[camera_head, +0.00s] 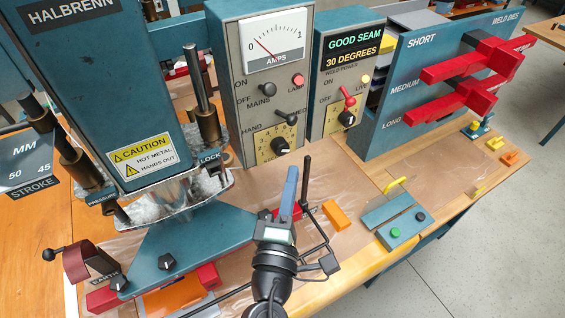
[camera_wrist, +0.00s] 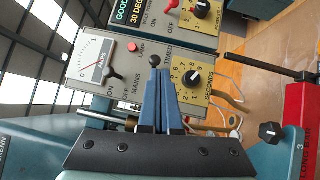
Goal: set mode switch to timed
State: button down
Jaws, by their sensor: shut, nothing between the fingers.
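The mode switch is a small lever with a black ball end (camera_head: 292,119) on the grey AMPS panel (camera_head: 241,88), between the HAND and TIMED labels. It appears to lean right, toward TIMED. In the wrist view the black ball (camera_wrist: 155,60) shows just beyond my fingertips, close to the TIMED label; the HAND label is not visible there. My gripper (camera_head: 291,170) is shut and empty, its blue fingers (camera_wrist: 158,72) together and pointing at the panel. In the head view it is below the switch. Contact with the ball cannot be told.
A seconds dial (camera_head: 280,146) sits just below the switch, and the MAINS lever (camera_head: 268,90) and red lamp (camera_head: 298,80) above it. A second panel (camera_head: 346,75) with a red lever stands right. The welding machine (camera_head: 100,90) is left; an orange block (camera_head: 336,215) lies on the table.

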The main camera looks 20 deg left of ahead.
jog(key=s+d, duration=0.2)
jog(key=s, duration=0.1)
jog(key=shift+f+b, duration=0.1)
jog(key=shift+b, duration=0.2)
jog(key=shift+s, duration=0.1)
jog(key=w+d+r+m+t+h, duration=0.1)
jog(key=d+r+m+t+h, duration=0.15)
jog(key=r+m, duration=0.45)
jog(key=w+d+r+m+t+h, duration=0.1)
jog(key=w+d+r+m+h, duration=0.15)
jog(key=r, duration=0.85)
jog(key=d+r+m+t+h, duration=0.1)
jog(key=d+r+m, duration=0.3)
jog(key=r, duration=0.5)
jog(key=s+r+m+t+y, duration=0.1)
jog(key=s+r+m+t, duration=0.1)
jog(key=r, duration=0.7)
jog(key=s+r+m+t+y, duration=0.2)
jog(key=s+r+m, duration=0.3)
jog(key=r, duration=0.5)
jog(key=shift+s, duration=0.75)
